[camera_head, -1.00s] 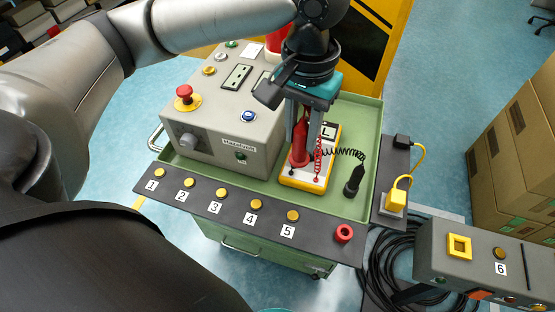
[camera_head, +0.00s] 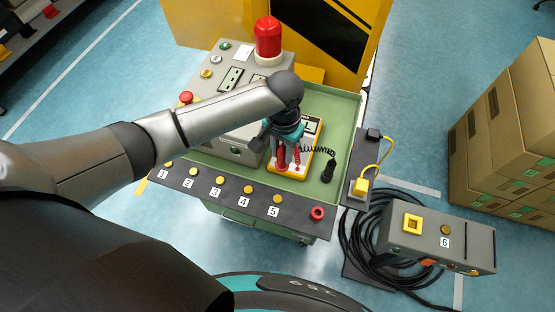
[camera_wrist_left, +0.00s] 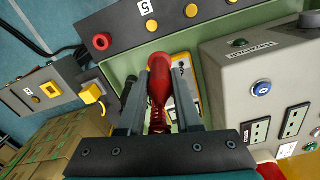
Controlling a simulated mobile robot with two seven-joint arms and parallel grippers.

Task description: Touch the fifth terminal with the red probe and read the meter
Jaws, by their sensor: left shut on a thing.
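My left gripper (camera_head: 281,158) is shut on the red probe (camera_head: 281,155), over the front part of the meter. In the left wrist view the probe (camera_wrist_left: 159,85) stands between the two fingers. The yellow-rimmed meter (camera_head: 303,158) lies in the green tray, partly hidden by the gripper; its display is too small to read. The fifth terminal (camera_head: 277,198) is a yellow button on the dark front strip, above the label 5. It also shows in the left wrist view (camera_wrist_left: 151,25), beyond the probe and apart from it. My right gripper is not in view.
Terminals one to four (camera_head: 220,180) run leftward along the strip; a red ring (camera_head: 317,213) sits at its right end. A black probe (camera_head: 328,171) stands right of the meter. A grey panel box (camera_head: 248,84) is behind. A separate box with terminal 6 (camera_head: 445,229) is at right.

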